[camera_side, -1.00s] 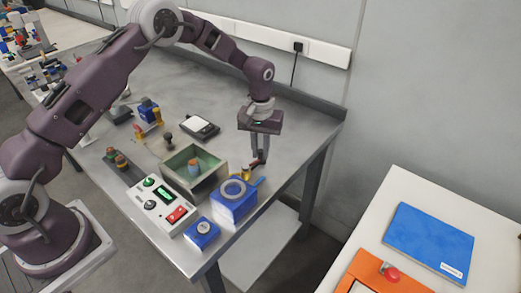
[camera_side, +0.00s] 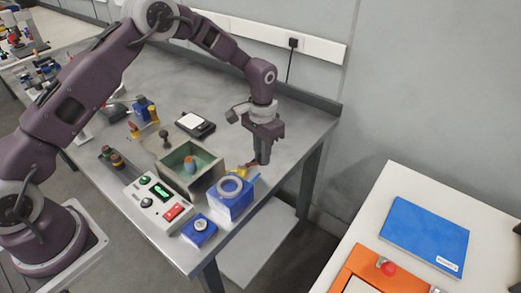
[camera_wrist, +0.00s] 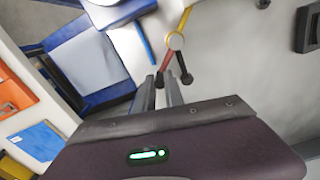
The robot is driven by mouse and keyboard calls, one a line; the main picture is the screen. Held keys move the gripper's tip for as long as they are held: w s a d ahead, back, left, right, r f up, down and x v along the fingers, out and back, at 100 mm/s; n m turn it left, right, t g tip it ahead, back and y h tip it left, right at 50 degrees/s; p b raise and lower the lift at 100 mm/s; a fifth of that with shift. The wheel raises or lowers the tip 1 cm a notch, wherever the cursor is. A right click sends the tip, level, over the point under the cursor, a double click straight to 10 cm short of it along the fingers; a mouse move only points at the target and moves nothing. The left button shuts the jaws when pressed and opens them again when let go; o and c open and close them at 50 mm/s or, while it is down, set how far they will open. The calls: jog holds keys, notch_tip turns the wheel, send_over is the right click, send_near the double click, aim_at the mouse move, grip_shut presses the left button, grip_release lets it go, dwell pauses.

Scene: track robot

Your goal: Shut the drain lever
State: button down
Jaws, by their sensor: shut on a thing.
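The drain lever, a thin red bar with a dark end, runs from a round yellow hub (camera_wrist: 175,40) in the wrist view; its red part (camera_wrist: 166,62) is plain there. In the side view the red lever (camera_side: 252,163) is a small patch behind the blue block with the grey ring (camera_side: 230,200). My gripper (camera_side: 262,161) points down beside that block. In the wrist view my fingers (camera_wrist: 160,88) are at the lever's dark end, shut on it. The fingers hide part of the grip.
A green-lined open box (camera_side: 190,165), a control box with a red switch (camera_side: 150,203) and a small blue box with a knob (camera_side: 199,231) stand left of the gripper. A scale (camera_side: 195,124) lies behind. The table's right edge is close to the gripper.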

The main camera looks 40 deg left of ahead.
jog(key=s+m, duration=0.1)
jog(key=m, duration=0.2)
jog(key=s+d+m, duration=0.1)
jog(key=m, duration=0.1)
jog(key=shift+s+f, duration=0.25)
jog(key=shift+s, duration=0.1)
jog(key=shift+s+d+m, duration=0.1)
jog(key=shift+s+m, duration=0.3)
jog(key=shift+m, duration=0.55)
jog(key=shift+s+m, duration=0.4)
jog(key=shift+m, duration=0.55)
jog(key=shift+s, duration=0.1)
jog(key=c, duration=1.4)
grip_release()
jog(key=shift+r, duration=0.1)
jog(key=shift+w+d+r, duration=0.1)
jog(key=shift+w+r, duration=0.05)
jog(key=shift+w, duration=0.05)
notch_tip(320, 180, up, 7)
